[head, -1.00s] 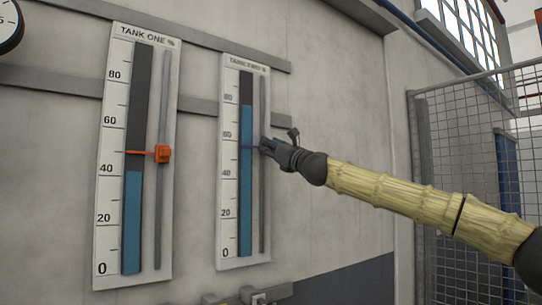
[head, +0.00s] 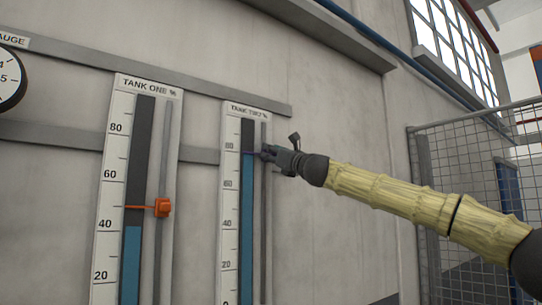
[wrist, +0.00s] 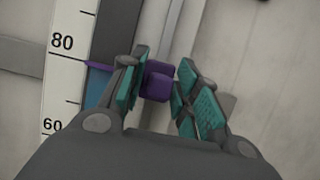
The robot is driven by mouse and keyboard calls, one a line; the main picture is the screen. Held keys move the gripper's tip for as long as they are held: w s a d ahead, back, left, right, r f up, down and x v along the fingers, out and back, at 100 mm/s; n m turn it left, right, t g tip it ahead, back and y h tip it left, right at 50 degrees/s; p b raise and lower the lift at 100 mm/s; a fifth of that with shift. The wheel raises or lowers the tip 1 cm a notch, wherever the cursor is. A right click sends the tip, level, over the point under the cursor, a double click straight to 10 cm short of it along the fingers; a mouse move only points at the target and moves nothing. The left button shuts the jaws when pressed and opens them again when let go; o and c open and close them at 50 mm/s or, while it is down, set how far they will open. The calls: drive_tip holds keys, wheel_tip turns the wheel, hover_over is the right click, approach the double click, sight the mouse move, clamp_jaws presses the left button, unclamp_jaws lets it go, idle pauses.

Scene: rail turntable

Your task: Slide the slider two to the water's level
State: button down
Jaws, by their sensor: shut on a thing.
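The tank two gauge (head: 232,172) is a tall white scale with blue water (head: 247,200) in a dark column, topping out a little below the 80 mark. Its purple slider (wrist: 157,83) sits on the grey rail to the right of the column. Its thin purple pointer (wrist: 98,65) lies just below 80, at or very near the top of the blue in the wrist view (wrist: 98,88). My gripper (head: 267,153) is shut on the slider, with green finger pads (wrist: 160,88) on either side of it. In the head view my gripper hides most of the slider.
The tank one gauge (head: 106,200) stands to the left, its orange slider (head: 162,208) a little above its blue water. A round dial (head: 8,78) hangs at far left. A mesh fence (head: 450,170) stands at right. The wall around my gripper is mostly clear.

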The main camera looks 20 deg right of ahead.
drive_tip(key=c, duration=1.3)
unclamp_jaws()
drive_tip(key=shift+d, duration=0.15)
drive_tip(key=shift+f, duration=0.1)
drive_tip(key=v, duration=1.2)
drive_tip(key=shift+w+f, duration=0.1)
